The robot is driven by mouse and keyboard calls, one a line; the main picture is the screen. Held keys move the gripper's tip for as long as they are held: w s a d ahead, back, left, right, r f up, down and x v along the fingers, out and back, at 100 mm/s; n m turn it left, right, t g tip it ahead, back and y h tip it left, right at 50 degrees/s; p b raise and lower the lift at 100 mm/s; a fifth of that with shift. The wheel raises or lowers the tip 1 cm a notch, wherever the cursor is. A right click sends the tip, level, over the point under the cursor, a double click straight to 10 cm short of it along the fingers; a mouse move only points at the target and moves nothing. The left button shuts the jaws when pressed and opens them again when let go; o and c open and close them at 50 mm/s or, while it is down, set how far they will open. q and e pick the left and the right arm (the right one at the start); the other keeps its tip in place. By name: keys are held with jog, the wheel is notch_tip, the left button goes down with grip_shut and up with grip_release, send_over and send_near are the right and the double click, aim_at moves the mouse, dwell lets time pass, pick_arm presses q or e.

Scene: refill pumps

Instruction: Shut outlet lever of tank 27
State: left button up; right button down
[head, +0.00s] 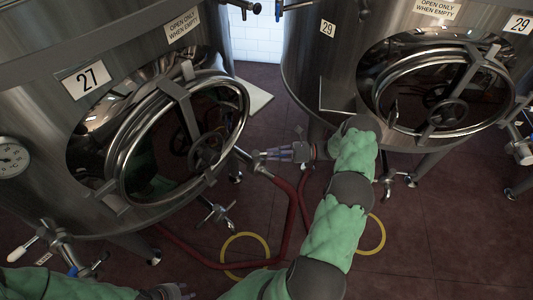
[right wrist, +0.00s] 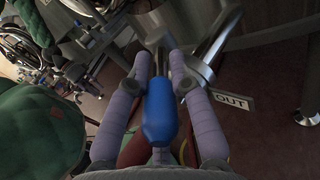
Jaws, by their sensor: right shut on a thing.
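Tank 27 (head: 40,110) is the steel vessel at the left of the head view, with its number plate (head: 87,79). A pipe and valve (head: 254,167) with a red hose stand out at its right side. My right gripper (head: 258,155) reaches this valve. In the right wrist view its fingers (right wrist: 163,63) are shut on a blue lever handle (right wrist: 160,112), which lies between them. A tag reading OUT (right wrist: 232,101) is beside the lever. The lever's angle to the pipe is hard to tell. My left gripper (head: 177,291) is at the bottom edge, partly cut off.
Tank 29 (head: 305,75) stands at the right with its own round hatch. Red hose (head: 290,215) and yellow rings (head: 375,235) lie on the dark red floor. The lower right floor is clear.

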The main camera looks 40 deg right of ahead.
jog(key=shift+w+d+r+g, duration=0.1)
jog(key=shift+w+d+g, duration=0.1)
jog(key=shift+w+g, duration=0.1)
jog(key=c, duration=1.1)
grip_release()
jog(key=shift+s+a, duration=0.1)
jog(key=shift+v, duration=3.8)
jog(key=shift+f, duration=0.2)
